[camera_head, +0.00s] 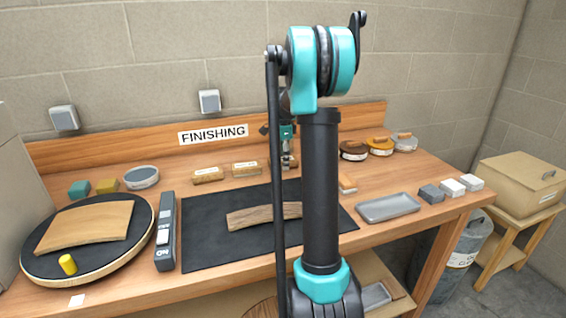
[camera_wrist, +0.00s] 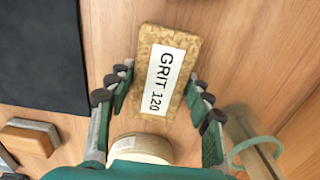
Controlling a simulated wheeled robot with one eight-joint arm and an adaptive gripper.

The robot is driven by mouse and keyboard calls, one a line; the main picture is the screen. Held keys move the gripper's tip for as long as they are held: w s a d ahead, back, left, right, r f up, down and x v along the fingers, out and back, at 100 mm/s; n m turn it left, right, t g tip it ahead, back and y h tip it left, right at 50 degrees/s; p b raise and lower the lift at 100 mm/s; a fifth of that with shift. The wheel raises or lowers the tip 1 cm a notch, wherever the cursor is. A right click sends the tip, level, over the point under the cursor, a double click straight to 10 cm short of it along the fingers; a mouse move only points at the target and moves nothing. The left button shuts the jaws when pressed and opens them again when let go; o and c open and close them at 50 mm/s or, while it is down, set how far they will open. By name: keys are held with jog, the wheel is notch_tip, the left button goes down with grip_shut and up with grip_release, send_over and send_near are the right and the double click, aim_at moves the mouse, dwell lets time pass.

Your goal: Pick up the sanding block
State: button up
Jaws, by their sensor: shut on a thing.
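The sanding block is a speckled cork block (camera_wrist: 148,95) with a white "GRIT 120" label, seen in the wrist view between the two fingers of my gripper (camera_wrist: 160,86). My gripper is shut on it, with one finger along each long side. In the head view my gripper (camera_head: 287,158) is at the back of the bench, right of two similar cork blocks, one farther left (camera_head: 207,175) and one nearer (camera_head: 244,168). My arm partly hides this spot there. I cannot tell whether the held block touches the bench.
A black mat (camera_head: 205,225) with a curved wood strip (camera_head: 250,216) lies in front. A wood-topped block (camera_head: 347,184) and a grey tray (camera_head: 388,207) are to the right. A round turntable (camera_head: 40,265) is at left.

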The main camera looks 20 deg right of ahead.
notch_tip(320, 180, up, 20)
dwell(0.6)
